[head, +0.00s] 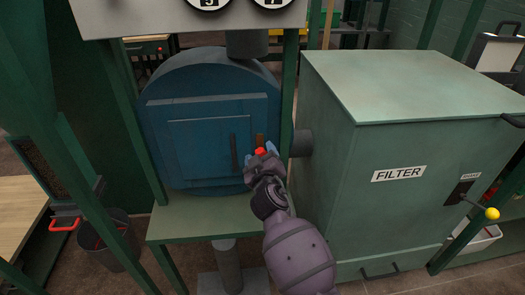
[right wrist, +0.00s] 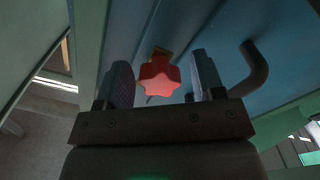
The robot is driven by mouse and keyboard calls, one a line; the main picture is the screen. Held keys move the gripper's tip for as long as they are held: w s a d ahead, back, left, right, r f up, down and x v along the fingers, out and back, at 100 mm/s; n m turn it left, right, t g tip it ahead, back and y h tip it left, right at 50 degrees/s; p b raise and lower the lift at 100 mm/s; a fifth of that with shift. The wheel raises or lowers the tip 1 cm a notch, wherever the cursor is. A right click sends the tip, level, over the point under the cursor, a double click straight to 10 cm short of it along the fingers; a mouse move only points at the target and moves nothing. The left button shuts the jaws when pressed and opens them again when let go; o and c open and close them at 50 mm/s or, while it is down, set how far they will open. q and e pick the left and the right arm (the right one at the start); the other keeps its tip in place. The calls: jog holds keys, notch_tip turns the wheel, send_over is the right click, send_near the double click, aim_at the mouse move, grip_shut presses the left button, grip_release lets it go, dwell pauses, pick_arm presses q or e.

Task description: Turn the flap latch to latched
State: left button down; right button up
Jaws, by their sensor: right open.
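The flap latch shows a brown bar (head: 260,141) and a red star-shaped knob (right wrist: 157,78) at the right edge of the blue flap (head: 205,140). In the head view the bar stands about upright. My right gripper (head: 262,156) is at the latch, its arm coming up from below. In the right wrist view its open fingers (right wrist: 161,65) stand on either side of the red knob, with visible gaps. The gripper hides the lower part of the latch in the head view. My left gripper is not in view.
A dark flap handle (head: 233,154) stands just left of the latch; it also shows in the right wrist view (right wrist: 252,68). The green filter box (head: 340,190) is close on the right, with a yellow-knobbed lever (head: 491,213). A green post (head: 288,95) rises beside the latch.

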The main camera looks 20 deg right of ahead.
jog(key=shift+w, duration=0.1)
jog(key=shift+r, duration=0.1)
jog(key=shift+c, duration=0.3)
jog(key=c, duration=0.9)
jog(key=shift+o, duration=0.2)
